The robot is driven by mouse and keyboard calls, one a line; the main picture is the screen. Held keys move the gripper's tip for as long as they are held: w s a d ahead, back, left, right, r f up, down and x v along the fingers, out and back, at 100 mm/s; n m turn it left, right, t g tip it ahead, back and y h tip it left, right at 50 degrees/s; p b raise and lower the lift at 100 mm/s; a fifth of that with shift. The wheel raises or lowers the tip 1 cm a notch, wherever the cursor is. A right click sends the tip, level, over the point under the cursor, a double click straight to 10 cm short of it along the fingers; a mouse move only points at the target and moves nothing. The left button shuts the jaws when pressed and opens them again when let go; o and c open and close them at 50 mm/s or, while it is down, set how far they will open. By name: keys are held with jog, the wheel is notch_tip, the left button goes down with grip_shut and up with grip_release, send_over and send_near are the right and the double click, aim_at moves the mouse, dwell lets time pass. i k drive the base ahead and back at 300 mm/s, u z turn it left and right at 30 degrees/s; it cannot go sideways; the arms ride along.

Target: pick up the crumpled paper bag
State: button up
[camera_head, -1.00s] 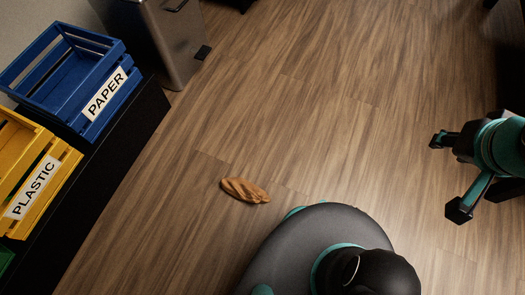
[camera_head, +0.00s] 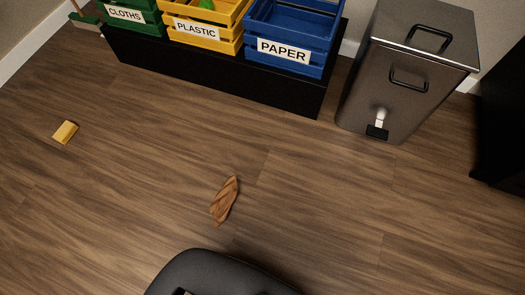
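The crumpled paper bag (camera_head: 224,200) is a small, brown, elongated, creased piece lying on the wood floor. It is a little below the middle of the camera_head view, just beyond the dark rounded top of my own base. Nothing touches it or covers it. My gripper is not in this view now, so whether it is open or shut is hidden.
A black stand holds a green CLOTHS crate (camera_head: 133,15), a yellow PLASTIC crate (camera_head: 205,31) and a blue PAPER crate (camera_head: 288,50). A metal pedal bin (camera_head: 398,75) stands right of them. A yellow block (camera_head: 65,132) lies at left. Floor around the bag is clear.

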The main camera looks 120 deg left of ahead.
aim_at(221, 207)
jog(key=i, duration=0.3)
jog(key=u, duration=1.5)
jog(key=i, duration=1.6)
jog(key=u, duration=3.65)
jog(key=i, duration=1)
